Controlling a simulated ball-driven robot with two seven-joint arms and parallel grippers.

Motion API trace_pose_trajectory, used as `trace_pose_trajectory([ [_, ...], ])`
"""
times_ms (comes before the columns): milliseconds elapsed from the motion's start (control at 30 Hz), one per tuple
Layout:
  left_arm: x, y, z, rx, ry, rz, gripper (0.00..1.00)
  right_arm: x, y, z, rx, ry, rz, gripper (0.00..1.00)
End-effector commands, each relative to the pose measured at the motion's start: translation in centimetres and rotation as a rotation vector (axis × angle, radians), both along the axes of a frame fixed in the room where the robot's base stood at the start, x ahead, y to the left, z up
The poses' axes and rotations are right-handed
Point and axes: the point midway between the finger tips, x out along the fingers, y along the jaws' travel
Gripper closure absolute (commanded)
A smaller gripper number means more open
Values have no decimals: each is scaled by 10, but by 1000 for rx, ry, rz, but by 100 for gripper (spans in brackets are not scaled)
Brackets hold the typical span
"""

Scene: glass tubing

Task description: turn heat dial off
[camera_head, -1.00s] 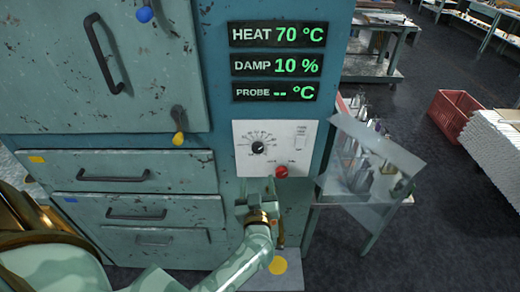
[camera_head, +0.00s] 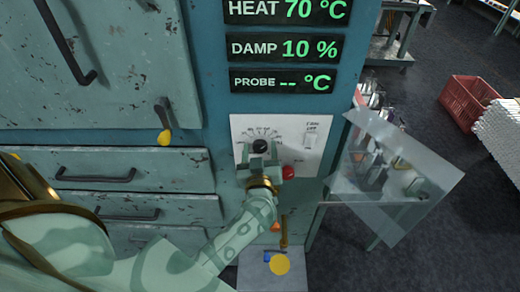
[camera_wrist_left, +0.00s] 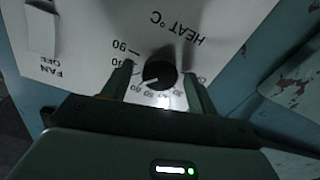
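The heat dial (camera_head: 260,145) is a black round knob on a white panel (camera_head: 318,158). It also shows in the left wrist view (camera_wrist_left: 159,74), with a white pointer line and a printed number scale. My left gripper (camera_head: 262,157) is at the panel just below the dial's face. In the wrist view its two fingers (camera_wrist_left: 158,88) stand apart on either side of the dial, with a gap visible around the knob. The heat display (camera_head: 288,11) reads 70 °C. My right gripper is not in view.
A red knob (camera_head: 288,172) sits close right of my left gripper. A fan switch (camera_head: 312,134) is at the panel's upper right. A clear door (camera_head: 400,170) stands open to the right. Drawer handles (camera_head: 97,176) and a yellow-tipped lever (camera_head: 164,134) project at left.

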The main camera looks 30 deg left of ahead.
Motion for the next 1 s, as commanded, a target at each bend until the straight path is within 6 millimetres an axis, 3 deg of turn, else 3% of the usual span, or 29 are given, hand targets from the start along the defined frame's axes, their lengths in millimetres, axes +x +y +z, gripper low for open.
trace_pose_trajectory([
  [33,0,0,0,0,0,0,55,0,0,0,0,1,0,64],
  [133,0,0,0,0,0,0,82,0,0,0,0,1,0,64],
  [167,0,0,0,0,0,0,86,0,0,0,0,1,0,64],
  [567,0,0,0,-50,-27,0,85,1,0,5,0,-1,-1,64],
  [1000,-1,0,0,-343,-206,0,85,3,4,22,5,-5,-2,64],
])
